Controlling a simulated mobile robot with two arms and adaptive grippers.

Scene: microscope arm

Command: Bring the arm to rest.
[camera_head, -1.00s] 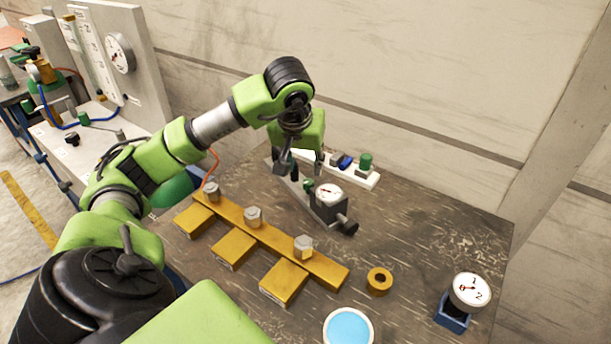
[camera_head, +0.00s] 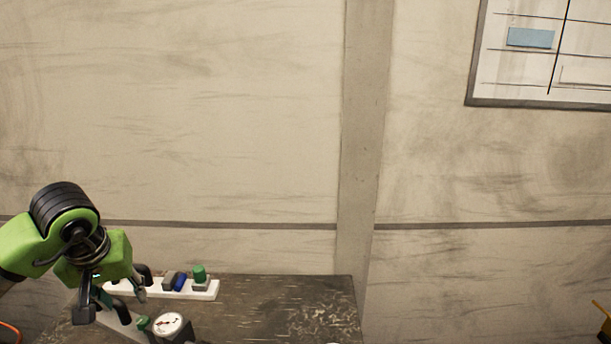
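My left arm comes in at the lower left, green with black joints. Its gripper (camera_head: 112,303) points down above the back left of the dark worktop (camera_head: 270,300). The two dark fingers are spread apart, so it is open. A small dark and green part shows between or behind the fingers; I cannot tell whether they touch it. A device with a round white gauge (camera_head: 168,324) and a green knob (camera_head: 144,323) sits just right of and below the gripper, cut by the bottom edge. My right gripper is not in view.
A white strip (camera_head: 205,291) with a green-capped part (camera_head: 199,274) and a blue part (camera_head: 180,282) lies along the worktop's back edge. A bare wall (camera_head: 200,120) with a pillar (camera_head: 362,130) stands behind. A whiteboard (camera_head: 540,95) hangs upper right. The worktop's back right is clear.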

